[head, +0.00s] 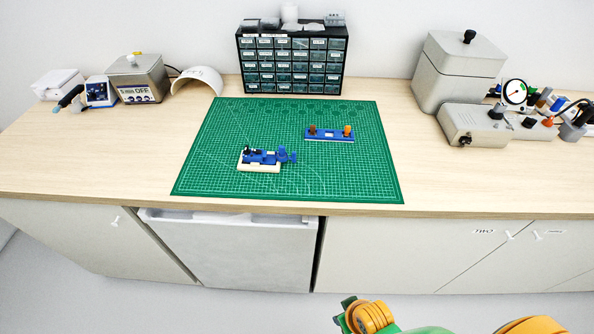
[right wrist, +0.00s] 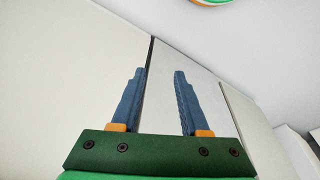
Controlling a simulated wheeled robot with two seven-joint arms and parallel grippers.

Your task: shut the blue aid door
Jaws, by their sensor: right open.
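A small blue device (head: 262,157) sits on a cream block (head: 258,167) on the green mat, left of the mat's middle. A blue part (head: 284,155) sticks out at its right end; this may be the aid's door, but it is too small to tell. My right gripper shows in the right wrist view (right wrist: 159,100) with its two blue fingers apart and nothing between them. In the head view, part of my right arm (head: 370,316) is low at the bottom, in front of the bench and well away from the device. My left gripper is not in view.
A blue strip (head: 330,137) with a brown and an orange piece lies on the green cutting mat (head: 225,120). A drawer cabinet (head: 240,70) stands behind. Grey boxes and instruments (head: 473,125) stand at the right, more equipment (head: 137,78) at the left. The front bench edge is clear.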

